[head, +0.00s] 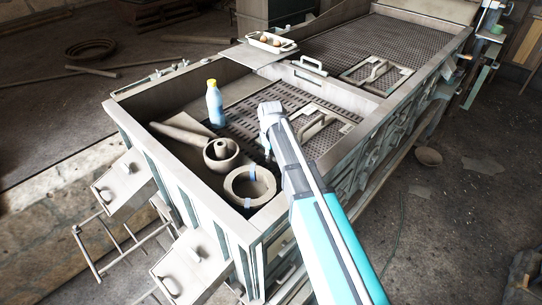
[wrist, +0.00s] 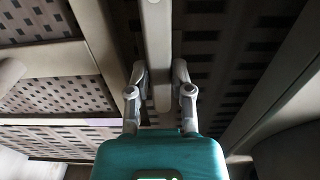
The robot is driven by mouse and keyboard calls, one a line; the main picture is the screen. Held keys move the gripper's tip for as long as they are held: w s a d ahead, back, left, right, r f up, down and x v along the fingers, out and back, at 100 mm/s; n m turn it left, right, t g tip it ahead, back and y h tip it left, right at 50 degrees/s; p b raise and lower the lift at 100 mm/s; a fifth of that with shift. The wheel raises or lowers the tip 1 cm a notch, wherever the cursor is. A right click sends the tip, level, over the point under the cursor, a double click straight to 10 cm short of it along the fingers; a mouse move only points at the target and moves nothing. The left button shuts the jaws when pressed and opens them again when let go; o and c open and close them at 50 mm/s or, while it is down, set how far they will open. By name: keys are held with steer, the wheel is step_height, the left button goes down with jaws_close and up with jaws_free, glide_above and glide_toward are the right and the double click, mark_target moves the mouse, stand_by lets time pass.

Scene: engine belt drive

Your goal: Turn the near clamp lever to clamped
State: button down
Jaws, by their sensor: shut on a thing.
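In the wrist view my gripper (wrist: 160,82) has its two fingers either side of a pale grey bar (wrist: 156,35), which I take to be the near clamp lever. The fingers are shut on it. The bar runs from the top edge down between the fingers, over a dark slotted floor. In the head view my teal and white arm reaches in from the lower right over the near bay. The fingertips and the gripped part are hidden behind the arm there. I cannot tell the lever's clamp position.
The near bay (head: 132,128) holds a blue bottle (head: 215,105), a round bowl-like part (head: 221,153) and a thick ring (head: 249,187). A handled perforated plate (head: 326,139) lies right of my arm. A white tray (head: 272,42) sits on the cross ledge.

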steer(key=shift+m, duration=0.4)
steer(key=m, duration=0.3)
steer(key=shift+d, duration=0.1)
steer(key=m, duration=0.5)
steer(key=shift+w+d, duration=0.1)
steer(key=m, duration=0.4)
steer(key=shift+d+m, duration=0.15)
steer(key=shift+m, duration=0.15)
steer(key=shift+d+m, duration=0.1)
steer(key=shift+m, duration=2.2)
steer(key=c, duration=0.5)
jaws_free()
